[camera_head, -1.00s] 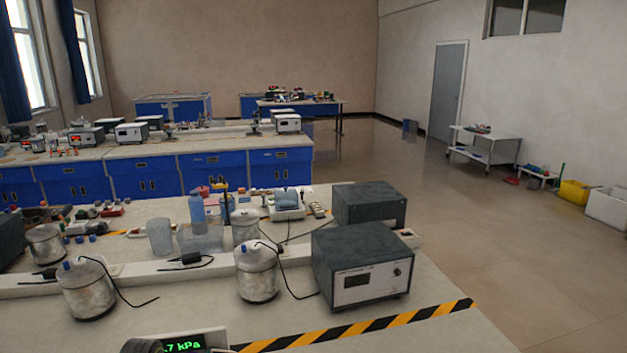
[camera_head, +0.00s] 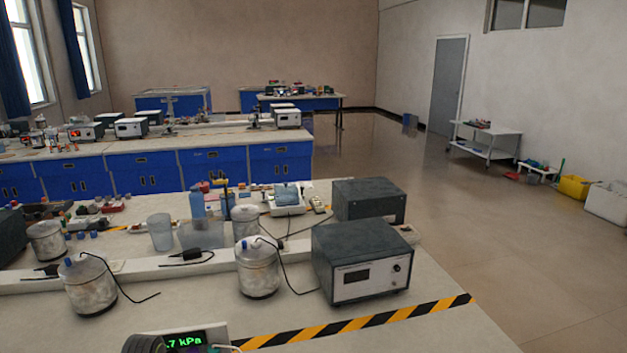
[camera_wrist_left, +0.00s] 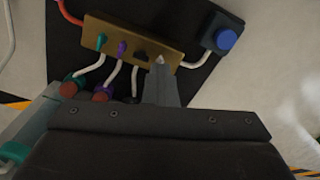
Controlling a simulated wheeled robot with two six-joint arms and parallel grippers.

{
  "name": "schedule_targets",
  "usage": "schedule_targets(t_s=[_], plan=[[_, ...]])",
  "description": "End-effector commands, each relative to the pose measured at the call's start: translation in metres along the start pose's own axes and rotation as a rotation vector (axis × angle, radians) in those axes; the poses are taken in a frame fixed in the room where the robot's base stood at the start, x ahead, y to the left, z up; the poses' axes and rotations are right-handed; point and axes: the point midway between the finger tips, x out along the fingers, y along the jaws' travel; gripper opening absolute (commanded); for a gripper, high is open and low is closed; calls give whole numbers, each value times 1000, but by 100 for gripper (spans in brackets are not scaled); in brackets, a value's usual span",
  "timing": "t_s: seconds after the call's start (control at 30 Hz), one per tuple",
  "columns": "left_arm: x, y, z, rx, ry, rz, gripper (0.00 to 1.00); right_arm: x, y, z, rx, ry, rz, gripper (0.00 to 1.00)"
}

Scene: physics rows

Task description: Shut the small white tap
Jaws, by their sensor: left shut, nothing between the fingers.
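In the left wrist view, a brass-coloured block (camera_wrist_left: 130,37) on a dark plate carries a row of small taps: a teal tap (camera_wrist_left: 101,40), a purple tap (camera_wrist_left: 122,48) and a black tap (camera_wrist_left: 140,56). My left gripper (camera_wrist_left: 161,64) is shut and empty. Its narrow tip reaches the block's near edge, just right of the black tap. A small pale point shows at that tip; I cannot tell whether it is the white tap or the fingertip, nor whether they touch. The gripper hides what lies beneath it. My right gripper is in no view.
White tubes, a red tube and a blue round knob (camera_wrist_left: 226,39) surround the block. In the head view a green pressure display (camera_head: 185,341) stands at the bottom edge. A grey instrument box (camera_head: 362,262) and metal canisters (camera_head: 257,270) stand farther along the bench.

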Motion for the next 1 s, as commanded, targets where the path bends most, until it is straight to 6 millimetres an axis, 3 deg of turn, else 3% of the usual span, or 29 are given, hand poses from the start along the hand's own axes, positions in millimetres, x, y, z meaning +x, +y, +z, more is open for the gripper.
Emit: schedule_targets(t_s=[0.13, 1.0], plan=[[-3, 0, 0, 98, -2, 0, 0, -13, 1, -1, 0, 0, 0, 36], [0, 0, 0, 298, 0, 0, 0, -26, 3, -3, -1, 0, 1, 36]])
